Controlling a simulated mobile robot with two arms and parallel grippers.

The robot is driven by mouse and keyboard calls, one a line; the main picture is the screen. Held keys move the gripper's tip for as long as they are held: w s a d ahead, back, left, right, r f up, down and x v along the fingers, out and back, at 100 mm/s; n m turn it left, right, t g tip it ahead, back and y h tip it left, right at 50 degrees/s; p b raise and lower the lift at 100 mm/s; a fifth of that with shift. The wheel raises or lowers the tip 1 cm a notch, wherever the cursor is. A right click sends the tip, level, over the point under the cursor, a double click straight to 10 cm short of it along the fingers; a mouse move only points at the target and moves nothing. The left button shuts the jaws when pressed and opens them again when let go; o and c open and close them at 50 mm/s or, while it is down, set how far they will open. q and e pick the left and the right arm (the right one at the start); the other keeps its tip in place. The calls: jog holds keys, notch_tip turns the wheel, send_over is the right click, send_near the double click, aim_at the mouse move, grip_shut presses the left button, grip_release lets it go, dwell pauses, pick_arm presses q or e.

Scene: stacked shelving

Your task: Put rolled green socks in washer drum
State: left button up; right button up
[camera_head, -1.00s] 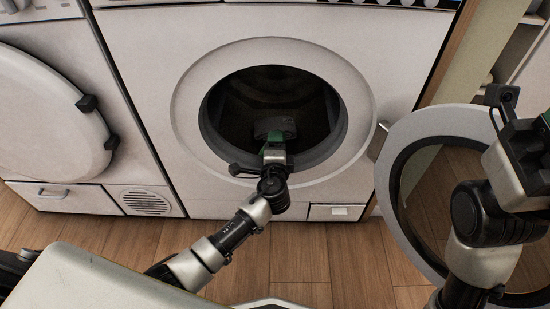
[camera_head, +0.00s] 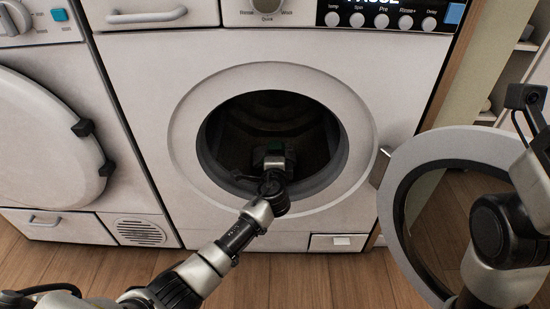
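The washer drum (camera_head: 240,127) is a dark round opening in the front of a white washer (camera_head: 140,75), inside a pale ring. Its round door (camera_head: 397,205) stands swung open to the right. My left arm reaches in from the lower left. My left gripper (camera_head: 274,148) is inside the drum mouth, near its lower middle. I cannot tell whether this is the socks or part of the gripper, and the fingers are too dark to read. My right gripper (camera_head: 540,145) is at the right edge, in front of the open door, its fingers mostly out of frame.
A second white machine (camera_head: 40,140) with a closed round door stands at the left. The control panel (camera_head: 385,18) with buttons is above the drum at the right. The wooden floor (camera_head: 330,275) is clear in front. Shelving (camera_head: 520,60) stands at the far right.

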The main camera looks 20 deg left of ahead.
pick_arm(q)
jog(key=o, duration=1)
